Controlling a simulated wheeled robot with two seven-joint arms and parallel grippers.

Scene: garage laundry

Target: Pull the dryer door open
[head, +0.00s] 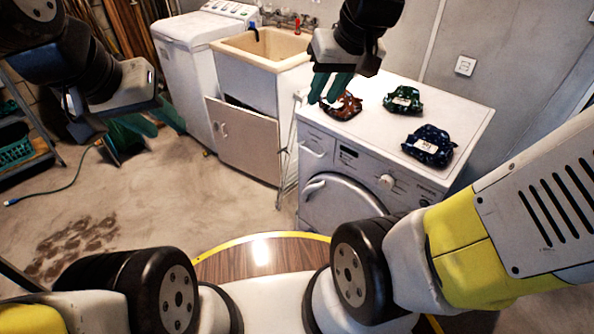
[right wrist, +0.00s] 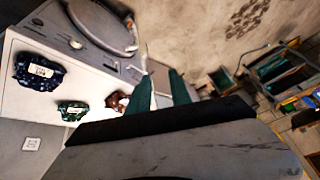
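The dryer (head: 465,110) is a white front-loader at the right of the head view. Its round door (head: 340,207) looks closed, with the handle (head: 313,187) on its left side; my right arm hides the lower right part. The dryer door (right wrist: 105,22) also shows at the top of the right wrist view. My right gripper (head: 328,98) has green fingers, is open and empty, and hangs around the dryer's left top edge, above the door. The fingers also show apart in the right wrist view (right wrist: 160,75). My left gripper (head: 168,127) looks open and empty, well left of the dryer.
Red-brown (head: 345,106), green (head: 403,99) and dark blue (head: 428,145) bundles lie on the dryer top. A sink cabinet (head: 242,140) with its door ajar and a white washer (head: 185,75) stand to the left. Floor left of the dryer is clear.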

